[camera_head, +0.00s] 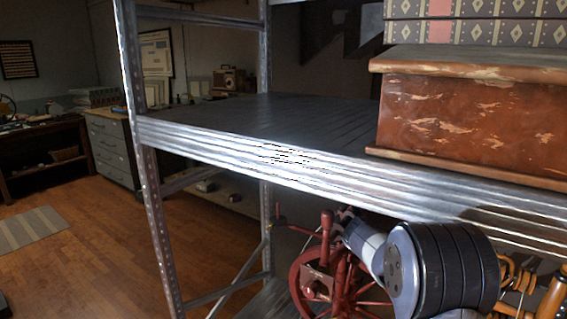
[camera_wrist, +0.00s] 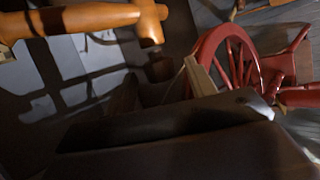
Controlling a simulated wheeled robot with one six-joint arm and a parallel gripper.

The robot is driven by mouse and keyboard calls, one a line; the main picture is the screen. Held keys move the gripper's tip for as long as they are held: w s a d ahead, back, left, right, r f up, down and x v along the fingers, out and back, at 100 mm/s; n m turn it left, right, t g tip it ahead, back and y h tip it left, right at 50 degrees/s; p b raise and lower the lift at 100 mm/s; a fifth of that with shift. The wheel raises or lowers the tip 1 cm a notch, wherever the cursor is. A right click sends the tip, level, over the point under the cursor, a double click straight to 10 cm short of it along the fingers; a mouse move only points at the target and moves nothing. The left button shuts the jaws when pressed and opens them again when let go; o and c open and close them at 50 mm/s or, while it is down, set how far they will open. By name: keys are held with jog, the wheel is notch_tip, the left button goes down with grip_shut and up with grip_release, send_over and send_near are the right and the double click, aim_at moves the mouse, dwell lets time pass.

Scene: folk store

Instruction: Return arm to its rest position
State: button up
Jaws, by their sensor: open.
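My arm shows in the head view, low at the right, with a dark ribbed joint and a pale link in front of the lower part of a metal shelf rack (camera_head: 230,150). The arm is under the shelf's front beam. In the wrist view my gripper (camera_wrist: 160,92) is a dark shape in the lower part of the picture, open, with nothing seen held in it. Its fingertips are dim and hard to make out. A red spoked wheel (camera_wrist: 235,60) lies beyond it; the wheel also shows in the head view (camera_head: 308,283), just left of the arm and partly hidden.
A worn brown wooden chest (camera_head: 465,120) and patterned boxes (camera_head: 470,32) stand above the arm on the right. Turned orange wood (camera_wrist: 85,18) crosses the top left of the wrist view. Wooden floor (camera_head: 80,240) lies open at the left.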

jog(key=x, duration=0.4)
jog(key=shift+d+f, duration=0.15)
jog(key=shift+w+d+f+b, duration=0.1)
jog(key=shift+w+f+b, duration=0.1)
jog(key=shift+f+b, duration=0.25)
jog(key=shift+s+r+t+h+b, duration=0.1)
jog(key=shift+r+t+h+b, duration=0.2)
jog(key=shift+b, duration=0.7)
jog(key=shift+f+b, duration=0.1)
jog(key=shift+b, duration=0.7)
jog(key=t+h+b, duration=0.1)
jog(key=h+b, duration=0.1)
jog(key=b, duration=0.4)
jog(key=m+t+h+b, duration=0.1)
jog(key=t+b, duration=0.1)
jog(key=b, duration=0.5)
jog(key=shift+d+r+m+h, duration=0.1)
jog(key=shift+r+m+h, duration=0.2)
jog(key=shift+r+h, duration=0.1)
jog(key=t+h+b, duration=0.1)
jog(key=h+b, duration=0.1)
jog(key=b, duration=0.5)
jog(key=shift+r+m+t, duration=0.15)
jog(key=shift+m+t, duration=0.25)
